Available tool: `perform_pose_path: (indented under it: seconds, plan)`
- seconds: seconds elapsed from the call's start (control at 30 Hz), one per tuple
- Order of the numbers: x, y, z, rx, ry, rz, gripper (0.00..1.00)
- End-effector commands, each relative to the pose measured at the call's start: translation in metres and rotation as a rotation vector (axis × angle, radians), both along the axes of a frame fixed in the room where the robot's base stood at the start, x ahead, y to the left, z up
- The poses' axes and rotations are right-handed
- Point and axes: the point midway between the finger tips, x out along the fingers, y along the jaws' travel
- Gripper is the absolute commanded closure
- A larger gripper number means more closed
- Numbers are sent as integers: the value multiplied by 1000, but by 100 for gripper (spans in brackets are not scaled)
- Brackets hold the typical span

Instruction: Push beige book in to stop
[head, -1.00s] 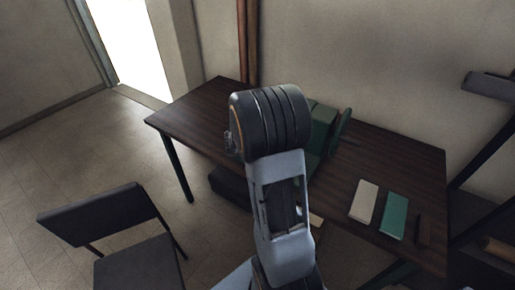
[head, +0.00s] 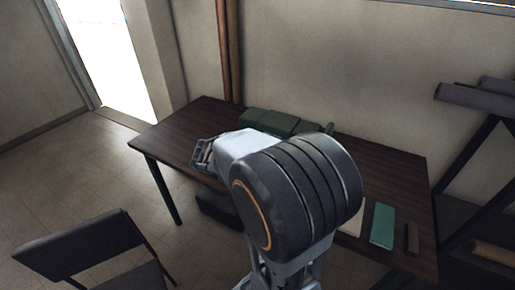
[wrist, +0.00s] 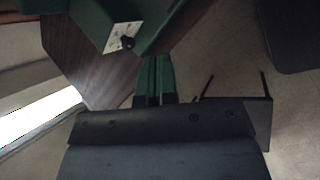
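A pale beige book (head: 354,218) lies flat on the right part of the dark wooden table, mostly hidden behind my arm in the head view. A green, boxy fixture (head: 268,121) stands at the table's back edge, with a small upright green plate (head: 329,128) at its right end. The wrist view shows green housing (wrist: 92,20) with a white plate and black knob. I cannot tell which part is the stop. My gripper (head: 203,152) is over the left part of the table, in front of the fixture and well left of the beige book. Its opening is unclear.
A teal book (head: 383,225) and a narrow dark brown item (head: 413,238) lie right of the beige book. A dark chair (head: 75,245) stands at front left. A rack with rolls (head: 475,97) stands at right. The table's left end is clear.

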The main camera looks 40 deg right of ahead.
Motion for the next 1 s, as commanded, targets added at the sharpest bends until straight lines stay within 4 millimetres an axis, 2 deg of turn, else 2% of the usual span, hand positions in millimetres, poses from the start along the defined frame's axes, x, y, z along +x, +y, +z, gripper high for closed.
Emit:
perform_pose_path:
  seconds: [0.03,0.2,0.3,0.43,0.6,0.87,1.0]
  plan:
    - [-11,20,13,85,-102,-112,100]
    - [-47,82,36,417,-348,-489,100]
    - [-64,112,44,591,-423,-662,100]
    - [-80,141,52,760,-463,-819,100]
    - [-89,159,57,864,-471,-914,100]
    - [-90,161,57,876,-470,-929,100]
    - [-90,161,58,875,-471,-927,89]
